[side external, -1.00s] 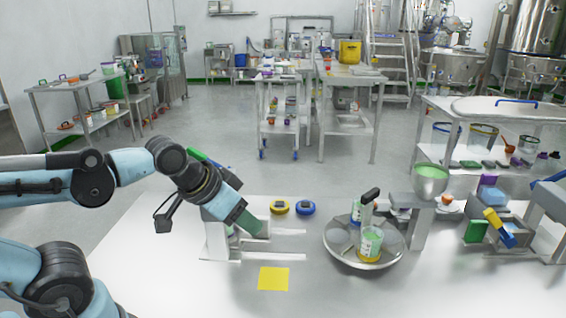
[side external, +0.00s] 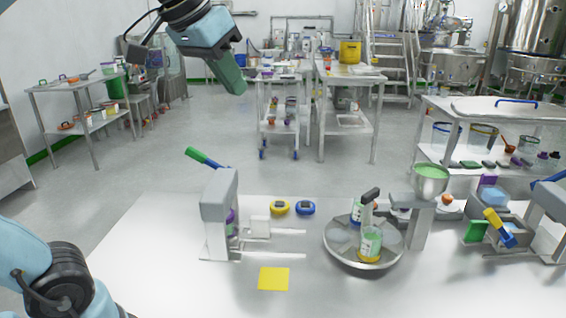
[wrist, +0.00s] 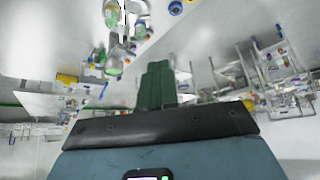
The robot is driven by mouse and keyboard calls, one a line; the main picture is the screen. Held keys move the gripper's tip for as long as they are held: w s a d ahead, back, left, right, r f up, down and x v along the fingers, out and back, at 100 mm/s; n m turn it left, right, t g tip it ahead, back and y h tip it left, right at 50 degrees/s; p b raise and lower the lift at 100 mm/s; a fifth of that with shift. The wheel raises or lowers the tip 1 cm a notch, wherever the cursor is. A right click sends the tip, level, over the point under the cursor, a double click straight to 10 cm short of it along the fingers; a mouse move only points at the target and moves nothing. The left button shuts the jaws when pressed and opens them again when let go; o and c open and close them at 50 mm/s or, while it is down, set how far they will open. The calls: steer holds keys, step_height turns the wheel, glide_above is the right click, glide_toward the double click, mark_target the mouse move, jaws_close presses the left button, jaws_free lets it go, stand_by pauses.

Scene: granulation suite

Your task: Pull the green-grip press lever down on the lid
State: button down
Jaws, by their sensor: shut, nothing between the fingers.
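The press with the green-grip lever stands at the left of the white table; its grey frame (side external: 217,205) is upright. The lever's green grip (side external: 199,155) sticks up and to the left above the frame's top, so the lever is raised. A purple part and a small white block show low in the press; whether the block is a lid I cannot tell. My gripper (side external: 234,84) is high above the table, up and right of the grip and clear of it. Its green fingers are together and empty, as the wrist view (wrist: 158,84) also shows.
A yellow square (side external: 273,278) lies in front of the press. Yellow (side external: 280,208) and blue (side external: 305,208) round items lie right of it. A round metal tray (side external: 364,265) holds containers. A yellow-grip lever (side external: 494,220) stands at the right.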

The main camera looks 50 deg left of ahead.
steer(key=w+a+n+g+y, duration=0.2)
steer(key=a+n+g, duration=0.15)
steer(key=a, duration=0.55)
steer(key=w+a+n+g+y, duration=0.25)
steer(key=a+n, duration=0.25)
steer(key=a, duration=0.5)
steer(key=shift+h, duration=0.45)
steer(key=f, duration=0.5)
steer(key=shift+w+d+f, duration=0.1)
steer(key=shift+d+f, duration=0.15)
steer(key=shift+f, duration=0.1)
glide_above(198, 151)
steer(key=d, duration=0.2)
step_height(198, 151, down, 11)
steer(key=shift+x, duration=0.85)
steer(key=shift+s, duration=0.25)
